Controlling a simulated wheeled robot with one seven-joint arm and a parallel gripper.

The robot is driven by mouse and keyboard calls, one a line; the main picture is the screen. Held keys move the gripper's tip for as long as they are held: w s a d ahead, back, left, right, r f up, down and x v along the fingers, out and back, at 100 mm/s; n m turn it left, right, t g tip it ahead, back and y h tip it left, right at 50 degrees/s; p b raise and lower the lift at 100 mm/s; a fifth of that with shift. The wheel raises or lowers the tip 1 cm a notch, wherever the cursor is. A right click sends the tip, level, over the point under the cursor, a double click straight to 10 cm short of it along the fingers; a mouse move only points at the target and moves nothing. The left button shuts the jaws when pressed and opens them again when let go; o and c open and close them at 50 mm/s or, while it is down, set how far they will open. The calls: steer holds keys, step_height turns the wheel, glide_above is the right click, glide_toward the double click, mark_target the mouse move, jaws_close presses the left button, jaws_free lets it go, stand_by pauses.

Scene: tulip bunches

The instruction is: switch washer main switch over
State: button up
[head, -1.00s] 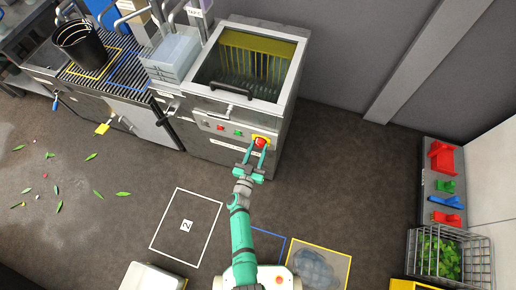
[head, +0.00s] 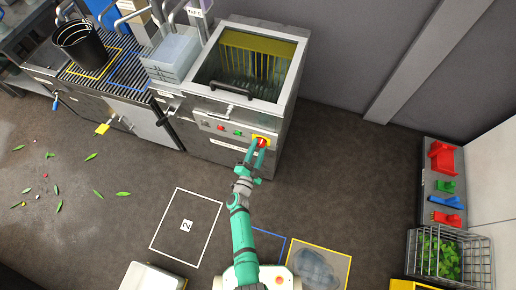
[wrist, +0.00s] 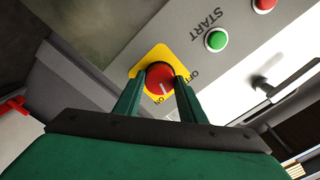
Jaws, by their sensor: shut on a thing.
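The washer main switch is a red round knob (head: 262,141) on a yellow plate (head: 254,136) at the right end of the washer's front panel. In the wrist view the knob (wrist: 159,78) carries a white mark, which points down and slightly right, near the "ON" lettering. "OFF" is lettered to its right. My gripper (head: 258,147) is shut on the knob, with one green finger on each side of it. The fingers (wrist: 158,86) partly hide the plate.
The washer (head: 232,92) stands ahead with its handle (head: 231,90) above the panel. A green START button (wrist: 216,39) and a red button (wrist: 263,4) are beside the switch. Bare floor lies to the right, before the tool rack (head: 437,190).

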steer(key=m, duration=0.5)
steer(key=shift+m, duration=0.4)
stand_by(0.3)
steer(key=o, duration=1)
steer(key=shift+o, duration=0.2)
steer(key=v, duration=1.1)
